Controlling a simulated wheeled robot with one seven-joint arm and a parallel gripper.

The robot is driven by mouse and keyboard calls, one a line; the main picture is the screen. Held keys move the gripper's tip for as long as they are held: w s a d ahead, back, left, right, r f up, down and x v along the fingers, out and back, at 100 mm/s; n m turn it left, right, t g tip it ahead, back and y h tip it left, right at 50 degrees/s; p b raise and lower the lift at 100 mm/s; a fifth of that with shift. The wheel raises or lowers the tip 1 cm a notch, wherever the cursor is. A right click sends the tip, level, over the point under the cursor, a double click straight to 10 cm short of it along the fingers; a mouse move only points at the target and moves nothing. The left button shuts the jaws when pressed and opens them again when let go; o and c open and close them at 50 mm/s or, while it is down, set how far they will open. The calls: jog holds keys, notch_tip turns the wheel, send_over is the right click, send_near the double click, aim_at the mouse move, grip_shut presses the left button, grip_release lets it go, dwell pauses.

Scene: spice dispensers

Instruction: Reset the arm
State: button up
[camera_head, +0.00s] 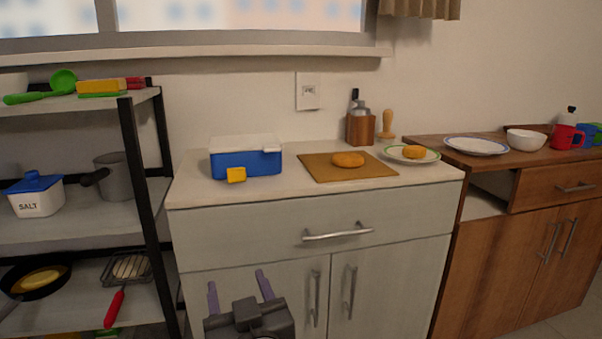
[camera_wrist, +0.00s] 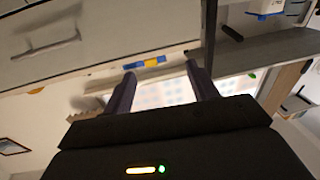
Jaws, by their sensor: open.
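My gripper (camera_head: 238,289) is low in front of the white cabinet (camera_head: 250,232), below the counter's front edge, in the head view. Its two purple-grey fingers stand apart with nothing between them. The wrist view also shows my gripper (camera_wrist: 162,88) with the fingers spread and empty. In that view the cabinet (camera_wrist: 90,40) and part of the shelf (camera_wrist: 255,50) appear tilted behind the fingers. Whether the fingers touch the cabinet front cannot be told.
The counter holds a blue box with a white lid (camera_head: 246,160), a yellow block (camera_head: 236,175), a cutting board (camera_head: 330,175) and a plate (camera_head: 428,159). A black-framed shelf (camera_head: 145,170) stands close at left. A brown cabinet (camera_head: 500,260) stands at right. Drawer and door handles protrude.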

jog(key=w+d+f+g+h+p, duration=0.2)
jog(key=w+d+f+g+p, duration=0.2)
jog(key=d, duration=0.1)
jog(key=s+d+f+m+g+h+p, duration=0.2)
jog(key=d+g+p, duration=0.1)
jog(key=d, duration=0.4)
jog(key=s+d+f+m+g+h+p, duration=0.1)
jog(key=s+d+f+g+p, duration=0.1)
jog(key=s+d+f+g, duration=0.3)
jog(key=d+m+g+h+p, duration=0.2)
jog(key=d+p, duration=0.1)
jog(key=d, duration=0.5)
notch_tip(320, 180, up, 37)
jog(key=p, duration=3.7)
jog(key=shift+s+r+g, duration=0.2)
jog(key=shift+s+g, duration=0.1)
jog(key=shift+a, duration=0.1)
